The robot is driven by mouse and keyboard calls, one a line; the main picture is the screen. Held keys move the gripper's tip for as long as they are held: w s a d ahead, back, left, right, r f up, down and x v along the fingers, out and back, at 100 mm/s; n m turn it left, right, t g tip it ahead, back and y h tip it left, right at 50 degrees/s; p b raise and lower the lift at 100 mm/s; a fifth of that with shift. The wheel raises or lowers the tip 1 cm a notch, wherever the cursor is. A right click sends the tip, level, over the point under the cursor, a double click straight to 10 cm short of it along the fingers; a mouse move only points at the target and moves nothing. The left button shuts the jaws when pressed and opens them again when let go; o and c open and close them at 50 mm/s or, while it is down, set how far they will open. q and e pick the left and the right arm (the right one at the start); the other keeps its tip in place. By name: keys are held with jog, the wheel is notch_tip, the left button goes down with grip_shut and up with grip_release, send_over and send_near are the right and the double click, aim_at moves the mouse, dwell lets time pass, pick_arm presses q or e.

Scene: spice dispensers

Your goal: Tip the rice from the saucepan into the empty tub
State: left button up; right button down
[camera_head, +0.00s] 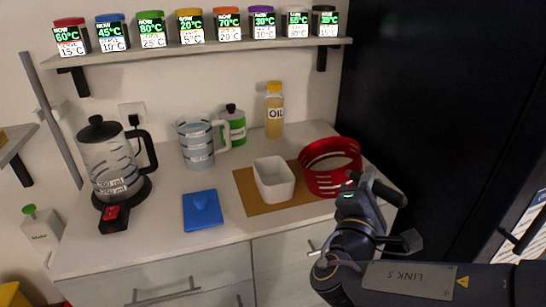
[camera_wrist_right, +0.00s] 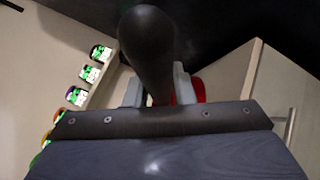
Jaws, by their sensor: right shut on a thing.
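A bit of red pan shows behind the fingers in the right wrist view (camera_wrist_right: 199,90). The white square tub (camera_head: 275,184) stands upright just left of the saucepan on a brown mat (camera_head: 245,190) and looks empty. My left gripper is not in view.
A measuring jug (camera_head: 197,150), green-labelled bottle (camera_head: 233,126) and oil bottle (camera_head: 275,115) stand behind. A kettle (camera_head: 108,165) is at left. Several spice dispensers line the shelf (camera_head: 220,45). A dark panel (camera_head: 430,90) bounds the right.

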jog(key=w+a+r+n+t+y+p, duration=0.1)
jog(key=a+r+n+t+p, duration=0.1)
jog(key=a+r+n+p, duration=0.3)
notch_tip(320, 180, up, 3)
jog(key=a+p, duration=0.1)
jog(key=p, duration=0.3)
jog(key=shift+a+f+n+p, duration=0.15)
jog(key=shift+a+n+p, duration=0.1)
jog(key=shift+n+p, duration=0.1)
jog(key=shift+w+a+r+n+t+y+p, duration=0.15)
jog(key=shift+a+r+n+p, duration=0.1)
jog(key=shift+a+n+p, duration=0.2)
jog(key=shift+s+a+r+n+t+y+p, duration=0.15)
jog(key=shift+a+r+n+p, duration=0.15)
jog(key=shift+p, duration=0.25)
jog(key=shift+w+a+f+n+t+y+p, duration=0.15)
jog(key=shift+a+n+y+p, duration=0.15)
jog(key=shift+a+n+p, duration=0.35)
jog(key=shift+w+a+r+n+t+y+p, duration=0.1)
jog(key=shift+a+n+t+y+p, duration=0.15)
jog(key=shift+a+n, duration=0.4)
jog(key=shift+w+a+f+n+t+y+p, duration=0.1)
jog(key=shift+a+n+y+p, duration=0.4)
jog(key=shift+n, duration=0.4)
